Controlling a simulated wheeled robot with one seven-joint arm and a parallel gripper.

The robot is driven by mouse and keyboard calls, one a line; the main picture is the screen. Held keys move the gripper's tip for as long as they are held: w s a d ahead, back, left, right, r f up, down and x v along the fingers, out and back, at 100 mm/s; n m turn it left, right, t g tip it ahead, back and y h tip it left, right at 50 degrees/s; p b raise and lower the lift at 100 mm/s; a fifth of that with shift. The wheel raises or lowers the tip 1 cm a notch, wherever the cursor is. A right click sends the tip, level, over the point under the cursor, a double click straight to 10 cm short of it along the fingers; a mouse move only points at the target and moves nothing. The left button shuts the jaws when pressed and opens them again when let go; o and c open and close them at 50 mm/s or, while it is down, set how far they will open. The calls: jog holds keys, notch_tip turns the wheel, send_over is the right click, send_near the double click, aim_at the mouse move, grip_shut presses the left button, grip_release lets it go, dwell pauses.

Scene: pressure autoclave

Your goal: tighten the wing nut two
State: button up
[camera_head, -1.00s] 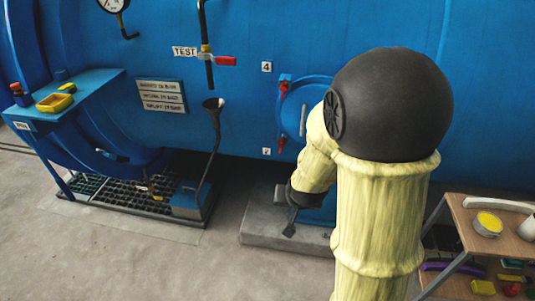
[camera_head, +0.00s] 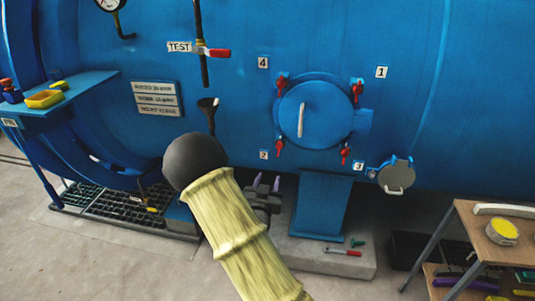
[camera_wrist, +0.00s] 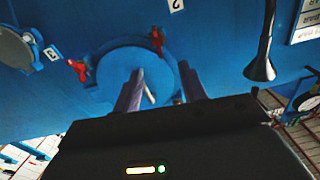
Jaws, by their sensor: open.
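Wing nut two is the red wing nut (camera_head: 279,147) beside the label "2" (camera_head: 263,155), at the lower left of the round blue hatch (camera_head: 322,113). In the wrist view, wing nut two (camera_wrist: 157,40) shows at the hatch rim (camera_wrist: 160,65) near its label (camera_wrist: 176,4). My gripper (camera_head: 266,183) is below wing nut two in the head view, apart from it. In the wrist view my gripper (camera_wrist: 162,92) is open and empty, its two fingers spread towards the hatch. The fingers partly hide the hatch there.
Other red wing nuts sit by labels 4 (camera_head: 263,62), 1 (camera_head: 381,72) and 3 (camera_head: 358,167). A small flanged cap (camera_head: 396,175) is right of the hatch. A black funnel (camera_head: 208,104) hangs at the left. A wooden cart (camera_head: 480,240) stands at the right.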

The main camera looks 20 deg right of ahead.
aim_at(279, 148)
jog(key=p+x, duration=0.1)
jog(key=x, duration=0.7)
jog(key=p+x, duration=0.1)
jog(key=x, duration=0.8)
jog(key=shift+d, duration=0.45)
jog(key=shift+c, duration=0.2)
